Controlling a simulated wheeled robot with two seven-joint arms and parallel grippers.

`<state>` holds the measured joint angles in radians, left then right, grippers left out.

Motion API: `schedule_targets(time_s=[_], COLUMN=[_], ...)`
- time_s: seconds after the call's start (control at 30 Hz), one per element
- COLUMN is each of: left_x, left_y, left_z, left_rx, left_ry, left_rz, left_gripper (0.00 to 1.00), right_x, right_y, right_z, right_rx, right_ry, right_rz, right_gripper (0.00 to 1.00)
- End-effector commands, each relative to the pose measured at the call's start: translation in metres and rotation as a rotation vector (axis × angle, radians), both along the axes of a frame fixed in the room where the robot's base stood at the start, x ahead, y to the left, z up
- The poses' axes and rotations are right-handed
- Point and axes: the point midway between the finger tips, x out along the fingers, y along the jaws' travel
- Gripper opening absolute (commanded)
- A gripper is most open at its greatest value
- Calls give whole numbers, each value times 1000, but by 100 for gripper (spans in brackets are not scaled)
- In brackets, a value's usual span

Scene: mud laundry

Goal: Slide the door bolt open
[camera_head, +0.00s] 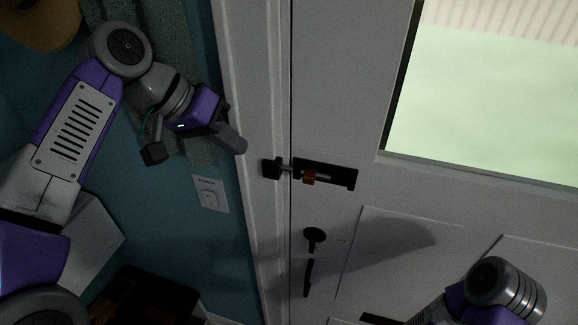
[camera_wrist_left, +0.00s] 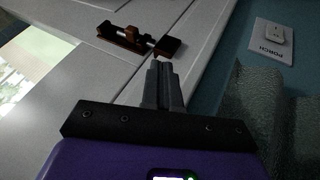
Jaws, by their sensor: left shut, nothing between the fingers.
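The door bolt (camera_head: 340,175) is a dark plate with a metal rod and an orange-brown knob (camera_head: 309,177), mounted on the white door. Its rod crosses the door gap to a dark keeper (camera_head: 271,168) on the frame. In the left wrist view the bolt plate (camera_wrist_left: 113,35), knob (camera_wrist_left: 131,34) and keeper (camera_wrist_left: 168,47) show ahead of the fingers. My left gripper (camera_head: 239,144) is shut and empty, left of and slightly above the keeper, apart from the knob. Its closed fingers show in the left wrist view (camera_wrist_left: 158,68). My right gripper is out of view; only part of that arm shows.
A black door handle (camera_head: 314,236) sits below the bolt. A switch plate (camera_head: 210,194) is on the teal wall, left of the frame. A grey-green cloth (camera_head: 170,40) hangs behind my left arm. The door window (camera_head: 490,100) is at upper right.

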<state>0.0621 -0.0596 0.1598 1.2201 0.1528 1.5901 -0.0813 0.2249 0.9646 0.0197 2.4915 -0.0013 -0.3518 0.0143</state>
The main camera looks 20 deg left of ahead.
Motion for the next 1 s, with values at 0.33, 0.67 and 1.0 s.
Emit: schedule_targets(time_s=[0.33,0.67,1.0], left_x=[12,37,35], left_y=[-16,-50,-87], left_z=[-28,-84,-80], left_rx=[0,1,1], left_ry=[4,5,0], left_rz=[-3,-3,-1], left_gripper=[0,0,0], right_x=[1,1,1], right_y=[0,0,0], right_z=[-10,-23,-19], right_rx=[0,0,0], right_ry=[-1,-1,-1], right_rz=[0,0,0], right_gripper=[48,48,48])
